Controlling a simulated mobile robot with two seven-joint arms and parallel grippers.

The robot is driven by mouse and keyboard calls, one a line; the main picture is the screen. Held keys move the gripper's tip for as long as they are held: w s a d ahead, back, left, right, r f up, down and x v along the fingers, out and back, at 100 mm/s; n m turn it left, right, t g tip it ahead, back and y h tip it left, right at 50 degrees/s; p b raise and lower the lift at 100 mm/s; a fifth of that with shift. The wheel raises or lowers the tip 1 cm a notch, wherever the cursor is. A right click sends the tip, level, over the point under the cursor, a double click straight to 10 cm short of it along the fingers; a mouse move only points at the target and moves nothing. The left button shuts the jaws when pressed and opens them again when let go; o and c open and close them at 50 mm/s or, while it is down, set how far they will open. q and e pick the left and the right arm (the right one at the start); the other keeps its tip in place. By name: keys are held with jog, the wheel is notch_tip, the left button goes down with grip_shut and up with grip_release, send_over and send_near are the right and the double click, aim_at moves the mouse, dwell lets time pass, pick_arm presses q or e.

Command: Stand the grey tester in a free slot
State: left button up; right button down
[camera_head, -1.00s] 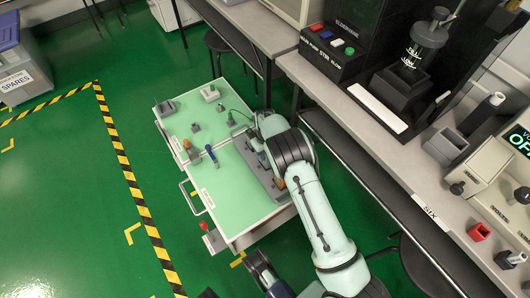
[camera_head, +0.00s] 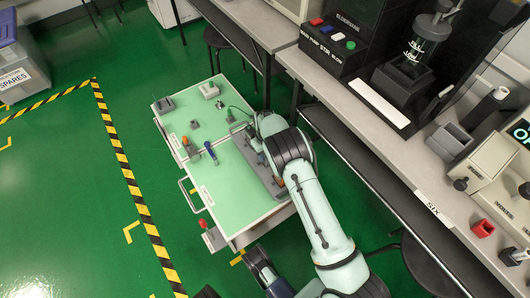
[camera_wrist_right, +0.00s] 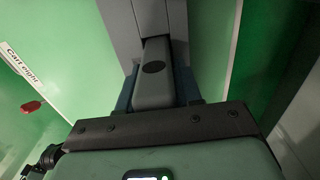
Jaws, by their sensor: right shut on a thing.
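My right gripper (camera_head: 257,143) is over the right side of the green-topped cart (camera_head: 230,189), largely covered by my own arm. In the right wrist view, the gripper (camera_wrist_right: 155,92) is shut on the grey tester (camera_wrist_right: 154,72), a slim grey body with a dark oval on its face. The tester's far end meets a grey block, seemingly the long grey rack (camera_head: 262,176) at the cart's right edge. I cannot tell whether the tester is inside a slot. A small orange-topped thing shows by the rack.
A blue handheld thing (camera_head: 210,152) and an orange-and-grey one (camera_head: 187,145) stand on the cart's left part. Several small grey items are at its back. A grey bench (camera_head: 330,103) runs along the right. Green floor is open to the left.

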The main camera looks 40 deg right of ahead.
pick_arm(q)
jog(key=shift+f+b, duration=0.2)
jog(key=shift+b, duration=0.1)
pick_arm(e)
jog(key=shift+f, duration=0.55)
jog(key=c, duration=0.7)
grip_release()
pick_arm(q)
jog(key=shift+d, duration=0.1)
jog(key=shift+s, duration=0.15)
jog(key=s+f+g, duration=0.1)
jog(key=s+g, duration=0.2)
jog(key=s, duration=0.5)
pick_arm(e)
notch_tip(320, 180, up, 13)
jog(key=p, duration=0.4)
jog(key=shift+r, duration=0.2)
pick_arm(q)
jog(key=w+r+t, duration=0.3)
jog(key=w+r, duration=0.1)
jog(key=w, duration=0.4)
jog(key=shift+w+r, duration=0.2)
jog(key=shift+r, duration=0.05)
